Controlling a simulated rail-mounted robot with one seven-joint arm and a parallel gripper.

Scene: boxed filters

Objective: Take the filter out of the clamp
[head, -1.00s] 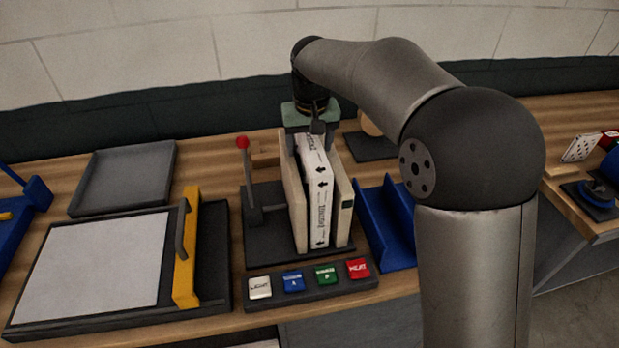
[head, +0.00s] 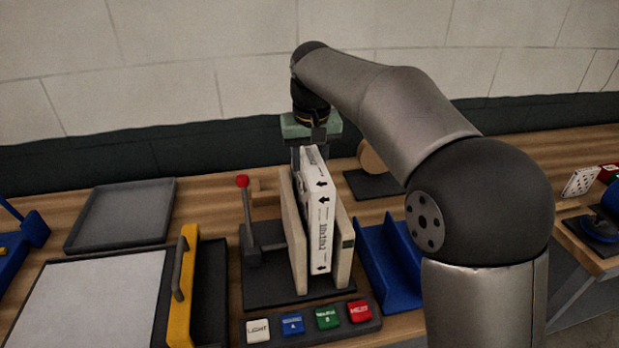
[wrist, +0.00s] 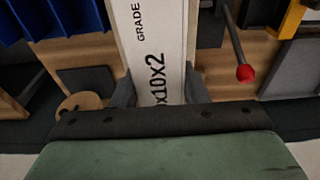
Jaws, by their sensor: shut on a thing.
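The filter (head: 318,225) is a white boxed panel with black arrows and print. In the head view it stands upright between the two beige jaws of the clamp (head: 344,245), with its top raised above them and its lower part still between them. The clamp has a dark base and a lever with a red knob (head: 242,181) on its left. My gripper (head: 308,150) is at the far top end of the filter, shut on it. In the wrist view the fingers (wrist: 158,92) press on both sides of the filter's printed face (wrist: 155,45); the fingertips are partly hidden.
A row of buttons (head: 292,324) lies in front of the clamp. A blue open holder (head: 388,265) stands to its right. On the left are an empty grey tray (head: 120,213) and a white panel with a yellow bar (head: 184,290).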

